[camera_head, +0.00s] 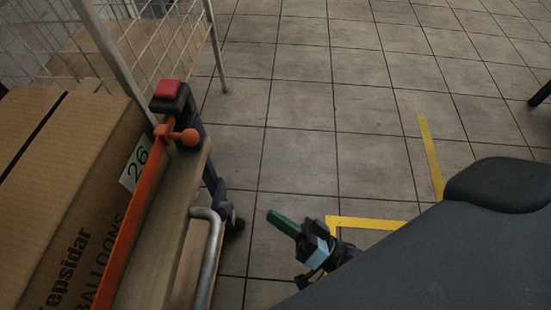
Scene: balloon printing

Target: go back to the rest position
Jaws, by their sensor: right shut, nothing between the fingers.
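My right gripper (281,222) is low in the head view, right of the cart, above the tiled floor. Its green fingers are together with nothing between them. Part of it and the arm behind are hidden by a large dark grey surface at the lower right. My left gripper is out of the frame.
A cart with a wooden edge (183,230) and metal handle (213,245) stands at the left. Yellow tape (430,150) marks the open tiled floor (300,110).

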